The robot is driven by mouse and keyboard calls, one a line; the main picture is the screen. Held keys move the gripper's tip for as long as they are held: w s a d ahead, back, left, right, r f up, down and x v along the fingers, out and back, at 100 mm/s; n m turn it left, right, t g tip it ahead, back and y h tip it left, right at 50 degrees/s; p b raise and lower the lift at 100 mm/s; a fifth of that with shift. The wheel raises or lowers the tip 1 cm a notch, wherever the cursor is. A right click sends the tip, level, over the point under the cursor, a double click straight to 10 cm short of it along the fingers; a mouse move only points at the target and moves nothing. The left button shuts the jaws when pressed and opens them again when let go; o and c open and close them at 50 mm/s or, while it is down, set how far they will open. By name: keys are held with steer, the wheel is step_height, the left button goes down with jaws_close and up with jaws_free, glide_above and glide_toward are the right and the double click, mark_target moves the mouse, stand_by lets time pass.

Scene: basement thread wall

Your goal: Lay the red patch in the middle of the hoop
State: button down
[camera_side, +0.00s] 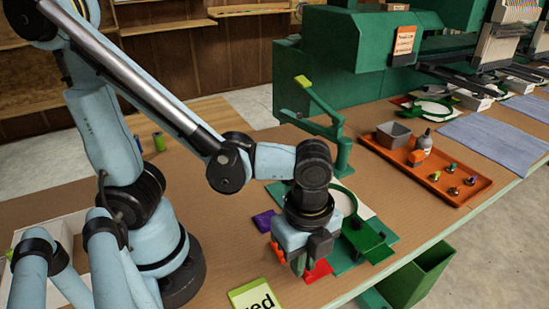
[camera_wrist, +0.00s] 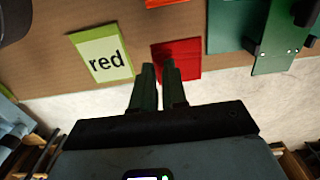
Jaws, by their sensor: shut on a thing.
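The red patch (camera_side: 318,270) shows beside and under my gripper (camera_side: 300,264) near the front of the table. In the wrist view the red patch (camera_wrist: 184,56) lies at my fingertips (camera_wrist: 158,70), which are close together and shut on its near part. I cannot tell whether it is clear of the table. The hoop (camera_side: 343,203) is a round ring with white cloth, on a green fixture just behind my gripper; my wrist hides part of it. Green fixture parts (camera_wrist: 284,30) show at the upper right of the wrist view.
A card reading "red" (camera_side: 257,297) lies near the front edge; it also shows in the wrist view (camera_wrist: 103,57). A purple patch (camera_side: 263,220) lies left of my gripper. A green lever stand (camera_side: 335,130) rises behind. An orange tray (camera_side: 400,172) with small items is at right.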

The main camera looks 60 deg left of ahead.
steer(key=shift+r, duration=0.1)
steer(key=w+a+r, duration=0.1)
steer(key=w+a, duration=0.3)
steer(key=w+a+r, duration=0.1)
steer(key=w+a, duration=0.3)
steer(key=w, duration=0.1)
steer(key=w+a+r, duration=0.1)
steer(key=w+a, duration=0.3)
steer(key=a, duration=0.1)
steer(key=shift+w+r, duration=0.2)
steer(key=shift+w, duration=0.15)
steer(key=shift+f, duration=1.4)
steer(key=shift+f, duration=0.15)
steer(key=shift+f, duration=1.6)
